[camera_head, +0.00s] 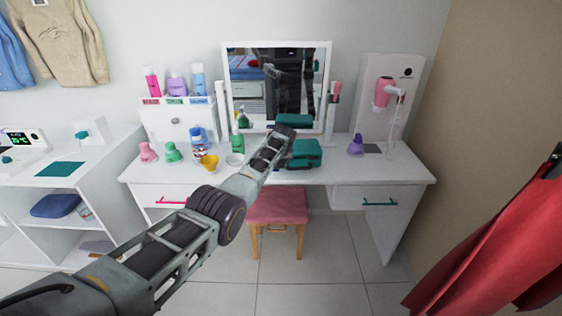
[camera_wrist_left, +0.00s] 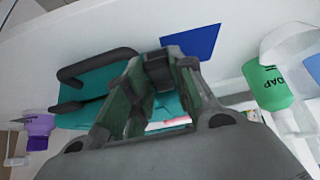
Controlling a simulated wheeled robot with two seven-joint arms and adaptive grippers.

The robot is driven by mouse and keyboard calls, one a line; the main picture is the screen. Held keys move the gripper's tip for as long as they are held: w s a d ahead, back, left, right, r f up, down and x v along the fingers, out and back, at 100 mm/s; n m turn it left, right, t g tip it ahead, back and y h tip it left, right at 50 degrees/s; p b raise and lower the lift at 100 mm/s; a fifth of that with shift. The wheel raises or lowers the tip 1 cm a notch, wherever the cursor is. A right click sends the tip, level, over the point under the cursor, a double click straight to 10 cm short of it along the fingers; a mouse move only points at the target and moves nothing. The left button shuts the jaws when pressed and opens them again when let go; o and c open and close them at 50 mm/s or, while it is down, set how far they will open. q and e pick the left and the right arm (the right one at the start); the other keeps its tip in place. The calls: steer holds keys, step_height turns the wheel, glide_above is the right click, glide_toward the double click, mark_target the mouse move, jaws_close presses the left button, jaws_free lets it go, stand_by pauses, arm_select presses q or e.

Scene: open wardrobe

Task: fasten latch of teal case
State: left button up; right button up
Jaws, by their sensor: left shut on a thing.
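The teal case (camera_head: 304,153) lies on the white dressing table in front of the mirror. In the left wrist view the case (camera_wrist_left: 115,78) shows behind my fingers, with its dark curved handle (camera_wrist_left: 85,70) on the left. My left gripper (camera_head: 284,132) reaches over the table to the left end of the case. In the wrist view my left gripper (camera_wrist_left: 158,68) is shut on a small dark part at the case. My fingers hide most of that part, so I cannot tell for sure that it is the latch. My right gripper is not in view.
The mirror (camera_head: 245,75) stands behind the case. Bottles and cups, including a green soap bottle (camera_head: 238,140) and a yellow cup (camera_head: 209,163), crowd the table's left. A purple bottle (camera_head: 356,145) stands to the right. A pink stool (camera_head: 277,205) is below. The table's right front is clear.

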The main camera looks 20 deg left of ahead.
arm_select(q)
steer(key=o, duration=1)
steer(key=shift+s+d+r, duration=0.1)
steer(key=shift+s+r, duration=0.05)
steer(key=shift+r, duration=0.1)
steer(key=v, duration=1.1)
steer(key=shift+s+r, duration=0.1)
stand_by(0.5)
